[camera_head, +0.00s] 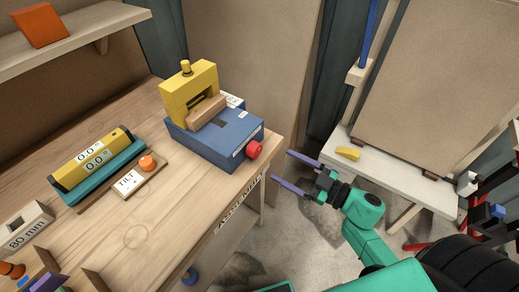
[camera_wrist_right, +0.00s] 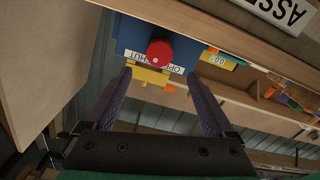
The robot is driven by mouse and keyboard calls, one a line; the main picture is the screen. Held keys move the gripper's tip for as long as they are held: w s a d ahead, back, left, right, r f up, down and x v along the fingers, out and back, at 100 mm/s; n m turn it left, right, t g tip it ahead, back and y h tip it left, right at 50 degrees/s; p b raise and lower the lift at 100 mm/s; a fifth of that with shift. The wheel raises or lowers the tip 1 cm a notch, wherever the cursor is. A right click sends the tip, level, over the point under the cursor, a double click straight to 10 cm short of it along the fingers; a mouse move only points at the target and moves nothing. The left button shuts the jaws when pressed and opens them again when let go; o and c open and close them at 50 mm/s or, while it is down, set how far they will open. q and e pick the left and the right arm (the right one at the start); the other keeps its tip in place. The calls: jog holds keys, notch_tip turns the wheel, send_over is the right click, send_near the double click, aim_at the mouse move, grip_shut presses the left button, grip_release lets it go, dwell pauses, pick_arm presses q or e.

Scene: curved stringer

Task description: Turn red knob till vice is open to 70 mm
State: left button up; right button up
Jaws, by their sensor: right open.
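The red knob (camera_head: 254,149) sticks out of the front end of the blue vice (camera_head: 215,137) on the wooden workbench. A yellow frame (camera_head: 190,92) with a wooden block (camera_head: 206,112) stands on the vice. My right gripper (camera_head: 281,167) is open and empty, its two purple fingers pointing at the knob from the right with a gap between. My left gripper is not in view.
A yellow level (camera_head: 91,160) on a teal base and a tilt board with an orange knob (camera_head: 147,163) lie left of the vice. An 80 mm block (camera_head: 27,226) is at the far left. A low white bench (camera_head: 400,175) stands at right. Open floor lies beyond the workbench edge.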

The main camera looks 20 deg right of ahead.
aim_at(258, 152)
jog(key=p+x, duration=0.1)
jog(key=x, duration=0.8)
jog(key=shift+w+a, duration=0.1)
jog(key=shift+w, duration=0.05)
jog(key=c, duration=1.4)
